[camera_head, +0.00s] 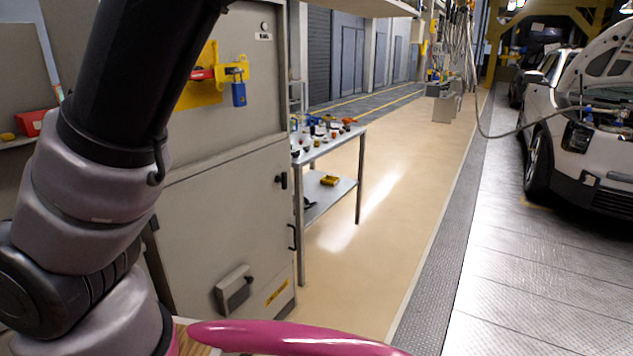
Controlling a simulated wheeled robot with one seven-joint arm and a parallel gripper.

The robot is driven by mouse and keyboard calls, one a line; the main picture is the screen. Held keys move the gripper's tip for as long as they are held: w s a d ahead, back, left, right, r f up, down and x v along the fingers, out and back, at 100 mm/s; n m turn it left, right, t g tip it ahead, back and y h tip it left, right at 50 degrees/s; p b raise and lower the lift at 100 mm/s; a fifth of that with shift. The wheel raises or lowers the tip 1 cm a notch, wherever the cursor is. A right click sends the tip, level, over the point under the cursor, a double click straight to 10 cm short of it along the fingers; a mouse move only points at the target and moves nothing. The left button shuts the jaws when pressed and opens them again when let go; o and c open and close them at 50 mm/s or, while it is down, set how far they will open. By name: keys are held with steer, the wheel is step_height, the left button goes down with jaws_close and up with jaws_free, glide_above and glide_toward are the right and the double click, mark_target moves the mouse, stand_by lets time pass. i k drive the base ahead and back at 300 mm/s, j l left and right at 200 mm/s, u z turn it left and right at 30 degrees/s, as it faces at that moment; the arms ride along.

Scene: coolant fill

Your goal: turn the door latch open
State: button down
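A grey cabinet (225,220) stands left of centre with its lower door shut. A small black latch (281,181) sits near the upper right edge of that door, and it looks roughly upright. A black pull handle (292,237) is below it on the cabinet's right edge. My arm crosses the left side in front of the cabinet and leaves the top of the picture. My gripper is not in view, so its state and distance from the latch do not show.
A blue padlock (239,94) hangs from a yellow bracket with a red handle on the cabinet's upper part. A metal workbench (322,143) with small items stands right behind the cabinet. Beige floor (365,290) to the right is clear. A white car (580,130) stands far right, hood raised.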

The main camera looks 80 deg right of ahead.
mark_target(278, 179)
steer(key=z, duration=2.65)
steer(key=i, duration=0.85)
